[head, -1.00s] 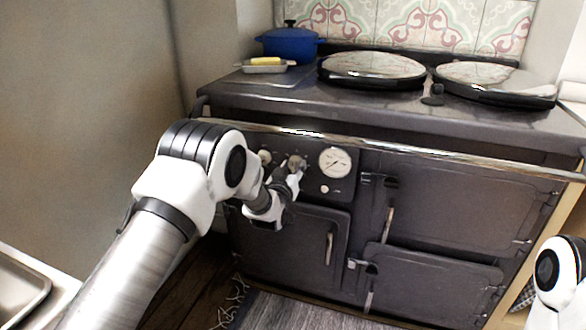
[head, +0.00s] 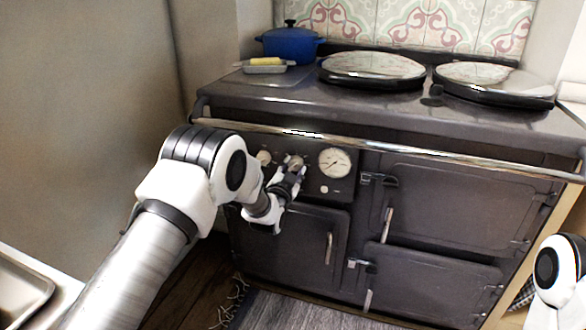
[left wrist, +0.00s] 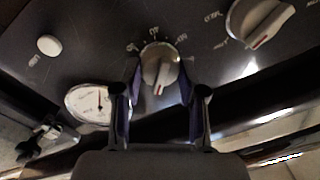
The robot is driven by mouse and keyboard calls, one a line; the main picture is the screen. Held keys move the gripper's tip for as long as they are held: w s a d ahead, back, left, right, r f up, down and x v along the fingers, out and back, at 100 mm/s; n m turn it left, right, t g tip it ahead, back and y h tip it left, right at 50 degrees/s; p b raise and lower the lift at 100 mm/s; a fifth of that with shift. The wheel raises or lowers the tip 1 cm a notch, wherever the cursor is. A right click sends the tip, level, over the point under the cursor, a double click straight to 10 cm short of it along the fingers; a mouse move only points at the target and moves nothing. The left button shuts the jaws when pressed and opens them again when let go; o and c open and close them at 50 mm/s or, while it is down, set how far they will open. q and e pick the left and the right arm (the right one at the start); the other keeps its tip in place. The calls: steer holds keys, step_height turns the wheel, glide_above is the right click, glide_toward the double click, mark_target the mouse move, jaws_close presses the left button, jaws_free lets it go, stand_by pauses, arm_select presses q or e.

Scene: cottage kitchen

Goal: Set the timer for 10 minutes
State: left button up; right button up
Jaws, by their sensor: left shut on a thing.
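The timer dial (head: 296,162) is a small round knob on the dark control panel of the stove, between another knob and the round gauge. My left gripper (head: 293,174) is at its front. In the left wrist view the grey dial (left wrist: 160,64) sits between the two fingertips of my left gripper (left wrist: 160,82), which is shut on it. A red mark shows on the dial's lower edge, and small printed marks lie around its upper side, too blurred to read surely. My right gripper is out of view.
The white-faced gauge (head: 334,162) and a white button (head: 324,189) are right of the dial; the other knob (head: 264,157) is left. A metal rail (head: 400,147) runs across the stove front above the panel. Oven doors with handles lie below and right.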

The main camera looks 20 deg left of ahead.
arm_select(q)
steer(key=shift+m, duration=0.6)
steer(key=o, duration=1.1)
steer(key=shift+o, duration=0.2)
steer(key=s, duration=1.2)
steer(key=shift+f, duration=0.3)
